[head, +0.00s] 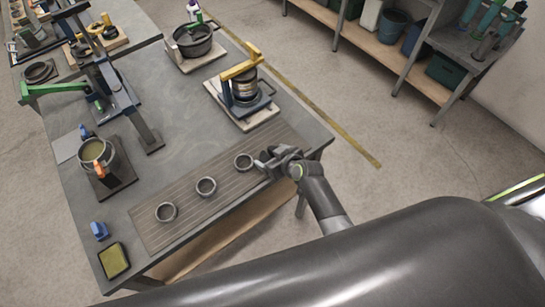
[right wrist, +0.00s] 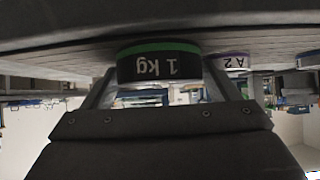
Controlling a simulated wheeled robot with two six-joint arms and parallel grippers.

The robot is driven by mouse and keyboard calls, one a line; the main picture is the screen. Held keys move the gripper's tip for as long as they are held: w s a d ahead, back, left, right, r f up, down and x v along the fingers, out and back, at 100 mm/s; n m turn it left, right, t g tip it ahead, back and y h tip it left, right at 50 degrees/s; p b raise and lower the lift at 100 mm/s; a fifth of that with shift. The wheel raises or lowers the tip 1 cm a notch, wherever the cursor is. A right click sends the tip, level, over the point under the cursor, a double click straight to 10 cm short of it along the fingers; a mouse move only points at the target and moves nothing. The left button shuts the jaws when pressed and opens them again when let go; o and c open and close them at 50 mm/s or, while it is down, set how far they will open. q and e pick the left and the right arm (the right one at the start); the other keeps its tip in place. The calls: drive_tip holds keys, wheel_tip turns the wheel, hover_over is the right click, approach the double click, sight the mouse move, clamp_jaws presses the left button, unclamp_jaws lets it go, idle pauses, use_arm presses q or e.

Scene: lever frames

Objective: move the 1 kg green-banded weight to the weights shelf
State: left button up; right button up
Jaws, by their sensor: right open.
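The 1 kg weight (right wrist: 160,64), dark with a green band and a "1 kg" label, fills the middle of the right wrist view, which appears upside down. It seems to be the rightmost round cup-like piece (head: 243,161) on the ribbed mat in the head view. My right gripper (head: 264,162) is open just right of it, its fingers on either side at or near its edges. Whether the weight is between the tips or just beyond I cannot tell. My left gripper is not in view. I cannot tell which shelf is the weights shelf.
Two more round pieces (head: 206,186) (head: 166,211) stand along the ribbed mat (head: 185,222); a purple-banded "A2" piece (right wrist: 232,62) shows beside the weight. A yellow-lever frame (head: 241,85) and a pot (head: 193,40) stand behind. A wall rack (head: 388,52) stands across open floor.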

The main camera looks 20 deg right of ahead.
drive_tip(key=shift+f, duration=0.1)
drive_tip(key=shift+c, duration=0.4)
drive_tip(key=c, duration=1.4)
drive_tip(key=shift+w, duration=0.2)
drive_tip(key=shift+c, duration=1)
drive_tip(key=shift+r, duration=0.2)
